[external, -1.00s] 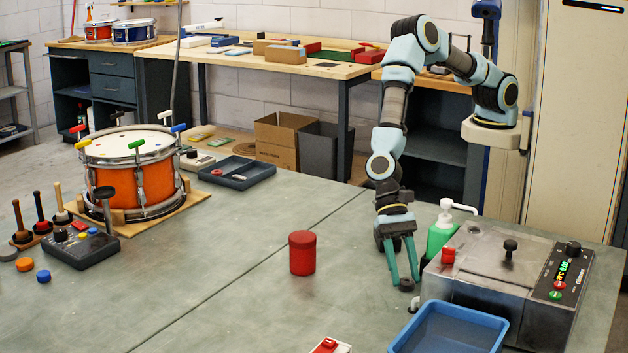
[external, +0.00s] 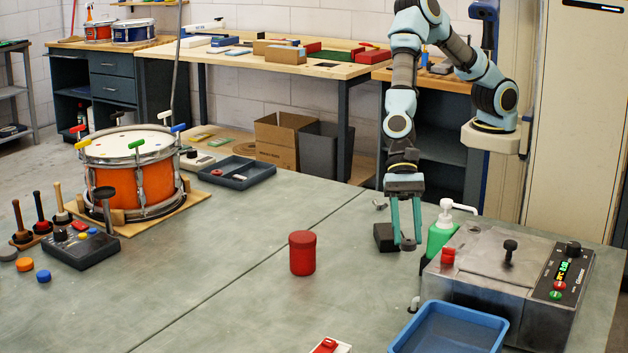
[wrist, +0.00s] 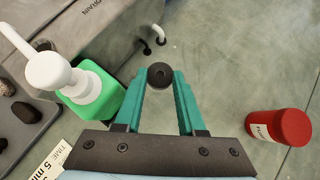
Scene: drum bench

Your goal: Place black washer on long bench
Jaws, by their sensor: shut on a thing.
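My gripper (external: 406,236) points down with its teal fingers shut on the black washer (external: 408,243), held at the fingertips above the grey-green table (external: 240,290). In the wrist view the washer (wrist: 164,80) is a dark round piece with a central hole, pinched between the two fingertips (wrist: 162,84). A long wooden-topped bench (external: 226,57) stands against the back wall, beyond the table and well away from my gripper.
A green pump bottle (external: 440,238) and a metal machine (external: 500,270) are close on the right. A red canister (external: 302,254) stands left, a blue tray (external: 455,330) in front. Boxes and blocks partly cover the long bench.

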